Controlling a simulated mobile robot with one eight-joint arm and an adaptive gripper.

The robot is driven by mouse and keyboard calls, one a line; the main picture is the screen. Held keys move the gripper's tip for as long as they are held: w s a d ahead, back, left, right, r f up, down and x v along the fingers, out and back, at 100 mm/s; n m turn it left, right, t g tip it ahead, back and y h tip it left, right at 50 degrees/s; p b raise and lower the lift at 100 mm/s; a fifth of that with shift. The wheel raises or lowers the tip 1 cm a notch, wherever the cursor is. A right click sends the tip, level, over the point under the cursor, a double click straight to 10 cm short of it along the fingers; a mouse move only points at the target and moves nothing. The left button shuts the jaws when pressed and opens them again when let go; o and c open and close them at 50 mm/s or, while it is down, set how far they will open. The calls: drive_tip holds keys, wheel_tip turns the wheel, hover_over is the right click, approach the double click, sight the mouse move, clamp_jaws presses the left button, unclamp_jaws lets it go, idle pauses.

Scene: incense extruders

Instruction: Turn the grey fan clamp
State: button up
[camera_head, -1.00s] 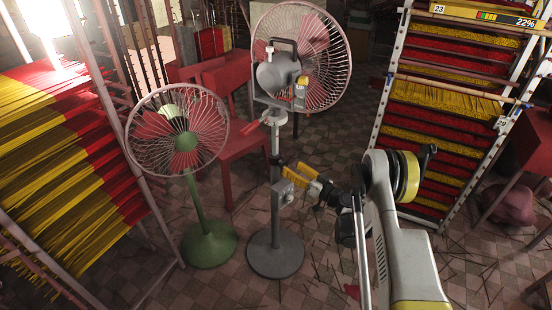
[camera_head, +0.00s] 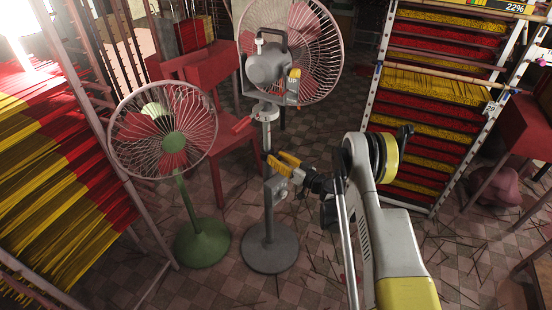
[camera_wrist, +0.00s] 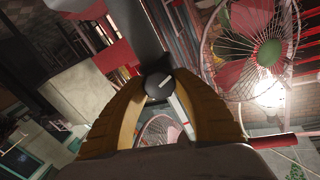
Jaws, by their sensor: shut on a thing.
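The grey fan (camera_head: 268,200) stands upright, its pole on a round grey base. The grey clamp (camera_head: 281,190) sits partway up this pole. My gripper (camera_head: 280,170) reaches in from the right, its yellow fingers at the clamp. In the wrist view my gripper (camera_wrist: 160,100) has its two curved yellow fingers on either side of a round dark grey clamp knob (camera_wrist: 158,85) with a pale bar across it. The fingers are shut on this knob. The contact faces are partly hidden.
A green fan (camera_head: 201,235) stands close by on the left. A red chair (camera_head: 232,160) is behind both fans. Incense racks stand at left (camera_head: 50,150) and right (camera_head: 440,95). Thin sticks lie scattered on the tiled floor.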

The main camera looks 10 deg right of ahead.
drive_tip(key=shift+m, duration=0.3)
drive_tip(key=m, duration=0.4)
drive_tip(key=shift+w+m, duration=0.1)
drive_tip(key=shift+m, duration=0.2)
drive_tip(key=m, duration=0.5)
drive_tip(key=shift+d+f+m, duration=0.1)
drive_tip(key=shift+f+m, duration=0.05)
drive_tip(key=shift+m, duration=0.15)
drive_tip(key=m, duration=0.5)
drive_tip(key=shift+f, duration=0.1)
drive_tip(key=m, duration=0.5)
drive_tip(key=shift+f, duration=0.1)
drive_tip(key=shift+m, duration=0.3)
drive_tip(key=o, duration=1.2)
